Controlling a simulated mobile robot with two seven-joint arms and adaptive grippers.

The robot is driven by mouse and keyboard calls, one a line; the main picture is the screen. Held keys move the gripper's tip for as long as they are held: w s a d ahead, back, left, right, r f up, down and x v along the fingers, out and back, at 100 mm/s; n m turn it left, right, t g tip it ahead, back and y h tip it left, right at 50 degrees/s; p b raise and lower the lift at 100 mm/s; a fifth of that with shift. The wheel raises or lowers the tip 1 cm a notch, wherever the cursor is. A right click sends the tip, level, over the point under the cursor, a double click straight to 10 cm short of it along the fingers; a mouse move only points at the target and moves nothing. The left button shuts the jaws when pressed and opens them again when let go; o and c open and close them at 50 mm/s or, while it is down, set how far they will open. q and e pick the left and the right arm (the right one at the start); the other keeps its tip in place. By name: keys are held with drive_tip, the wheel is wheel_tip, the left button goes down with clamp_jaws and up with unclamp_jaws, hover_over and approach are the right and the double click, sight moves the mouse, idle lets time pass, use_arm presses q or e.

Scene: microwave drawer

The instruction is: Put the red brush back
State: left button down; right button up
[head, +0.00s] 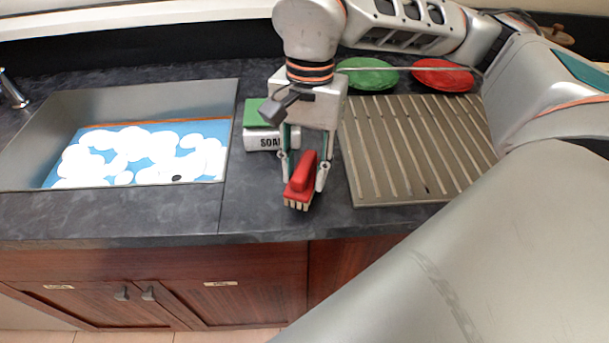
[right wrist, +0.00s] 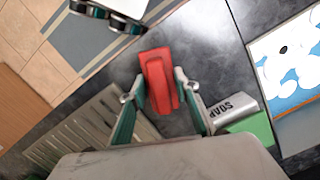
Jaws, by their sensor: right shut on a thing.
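The red brush (head: 301,181) has a red back with a raised grip and pale bristles pointing down. My right gripper (head: 305,178) is shut on it and holds it over the dark counter between the sink and the drying rack, near the front edge. The brush also shows in the right wrist view (right wrist: 160,80), between the fingers of my right gripper (right wrist: 158,95). The soap box (head: 262,138), a white holder marked SOAP with a green top, stands just behind and left of the brush; it is partly hidden by the gripper. My left gripper is not in the head view.
A sink (head: 222,135) with blue water and white foam lies at the left. A slatted drying rack (head: 357,185) lies at the right. A green plate (head: 366,76) and a red plate (head: 442,77) are behind it. Bare counter (head: 110,215) runs along the front.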

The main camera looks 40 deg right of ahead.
sight(308, 159)
drive_tip(key=shift+f, duration=0.95)
drive_tip(key=shift+f, duration=0.25)
drive_tip(key=o, duration=1)
drive_tip(key=shift+r, duration=0.1)
drive_tip(key=r, duration=0.8)
drive_tip(key=w+d+r+p, duration=0.1)
drive_tip(key=r, duration=0.3)
drive_tip(key=shift+d+r, duration=0.1)
drive_tip(key=shift+r, duration=0.05)
drive_tip(key=shift+s, duration=0.2)
